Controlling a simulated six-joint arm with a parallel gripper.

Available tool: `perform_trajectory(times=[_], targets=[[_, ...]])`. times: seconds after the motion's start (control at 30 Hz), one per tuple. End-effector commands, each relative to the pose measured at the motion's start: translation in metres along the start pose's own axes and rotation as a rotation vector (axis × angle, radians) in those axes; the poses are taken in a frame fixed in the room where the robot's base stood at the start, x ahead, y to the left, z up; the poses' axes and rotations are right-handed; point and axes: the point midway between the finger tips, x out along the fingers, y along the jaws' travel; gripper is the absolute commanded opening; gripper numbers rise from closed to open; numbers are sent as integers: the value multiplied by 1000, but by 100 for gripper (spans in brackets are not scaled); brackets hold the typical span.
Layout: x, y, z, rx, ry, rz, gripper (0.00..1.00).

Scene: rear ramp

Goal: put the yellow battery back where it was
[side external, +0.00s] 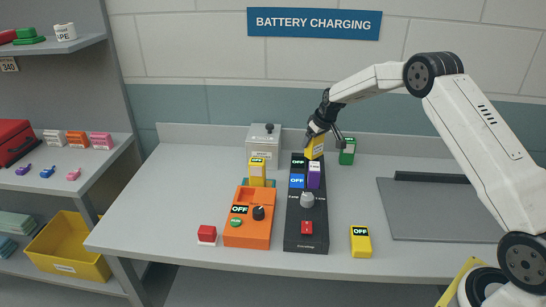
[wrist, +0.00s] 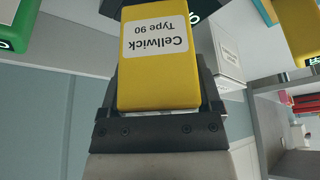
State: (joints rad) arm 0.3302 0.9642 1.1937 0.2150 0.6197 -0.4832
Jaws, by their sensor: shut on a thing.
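My gripper (side external: 322,130) is shut on a yellow battery (side external: 315,147). The battery is over the back end of the black charger (side external: 305,232); I cannot tell whether it touches the charger. In the wrist view the held yellow battery (wrist: 158,55) shows a white label reading "Cellwick Type 90", upside down, between the dark jaws (wrist: 158,125). A third yellow battery (side external: 361,243) stands apart on the bench at right.
A purple battery (side external: 314,176) stands in the black charger. A green battery (side external: 347,152) is close behind at right. A grey metal box (side external: 262,140) is at back left. A red and white block (side external: 207,235) is left of the orange charger. A grey mat (side external: 430,215) lies at right.

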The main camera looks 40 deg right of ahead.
Motion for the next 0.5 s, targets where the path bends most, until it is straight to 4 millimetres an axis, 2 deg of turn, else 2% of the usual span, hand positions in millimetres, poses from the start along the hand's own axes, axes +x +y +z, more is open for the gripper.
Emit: perform_trajectory(times=[0.2, 0.5], targets=[[17, 0, 7, 1, 2, 0, 0], [18, 0, 7, 0, 2, 0, 0]])
